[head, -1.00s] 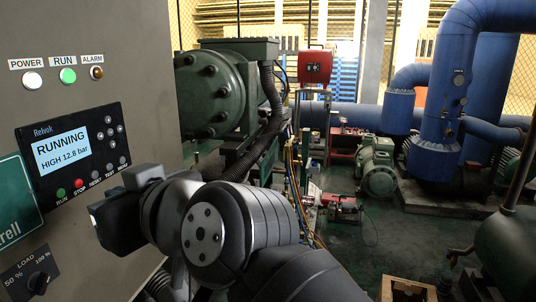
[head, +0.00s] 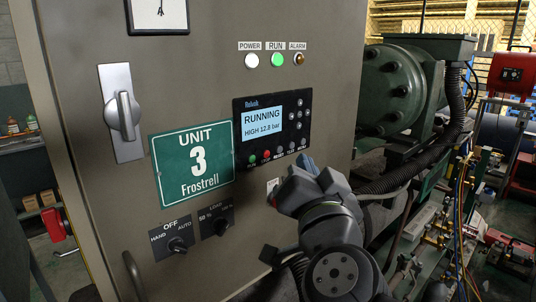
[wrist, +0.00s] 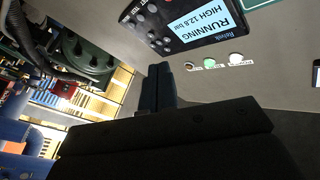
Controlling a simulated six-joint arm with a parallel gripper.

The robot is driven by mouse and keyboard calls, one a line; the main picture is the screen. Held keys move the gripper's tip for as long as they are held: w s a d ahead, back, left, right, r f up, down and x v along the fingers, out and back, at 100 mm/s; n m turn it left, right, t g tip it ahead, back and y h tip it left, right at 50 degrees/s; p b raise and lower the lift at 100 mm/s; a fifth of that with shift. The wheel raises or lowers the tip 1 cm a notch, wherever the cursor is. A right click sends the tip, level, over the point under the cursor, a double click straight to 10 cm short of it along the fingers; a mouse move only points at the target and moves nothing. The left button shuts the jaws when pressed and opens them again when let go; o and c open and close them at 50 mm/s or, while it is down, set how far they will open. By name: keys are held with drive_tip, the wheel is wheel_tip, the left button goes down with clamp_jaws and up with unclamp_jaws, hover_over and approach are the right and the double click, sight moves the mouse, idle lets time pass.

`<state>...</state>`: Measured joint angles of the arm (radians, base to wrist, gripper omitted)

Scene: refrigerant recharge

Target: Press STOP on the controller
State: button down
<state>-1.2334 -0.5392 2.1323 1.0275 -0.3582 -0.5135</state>
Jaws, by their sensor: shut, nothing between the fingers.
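The controller (head: 272,128) is a black panel on the grey cabinet. Its lit screen (head: 262,120) reads RUNNING, HIGH 12.8 bar. The red STOP button (head: 265,155) is in its bottom row, just right of the green RUN button (head: 252,159). My gripper (head: 307,164) is just below and right of the controller's lower right corner, and I cannot tell its exact distance from the cabinet. In the wrist view the shut fingers (wrist: 159,69) hold nothing. There the controller (wrist: 185,42) appears upside down at the top, and STOP is out of view.
Power, run and alarm lamps (head: 277,60) sit above the controller; power and run are lit. A green UNIT 3 sign (head: 193,163), a load knob (head: 220,225) and a mode knob (head: 177,244) are on the cabinet. A green compressor (head: 400,90) and hoses stand to the right.

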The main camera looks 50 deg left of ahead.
sight(266, 153)
drive_tip(key=f+m+t+h, duration=0.1)
drive_tip(key=w+f+m+h, duration=0.1)
drive_tip(key=shift+w+d+f+m+t, duration=0.2)
drive_tip(key=shift+d+f+m+t, duration=0.05)
drive_tip(key=shift+d+m+t, duration=0.15)
drive_tip(key=shift+a, duration=0.1)
drive_tip(key=a, duration=0.8)
drive_tip(key=shift+a, duration=0.35)
idle(1.8)
drive_tip(key=shift+a, duration=0.4)
drive_tip(key=shift+a, duration=0.35)
idle(0.5)
drive_tip(key=shift+d, duration=0.8)
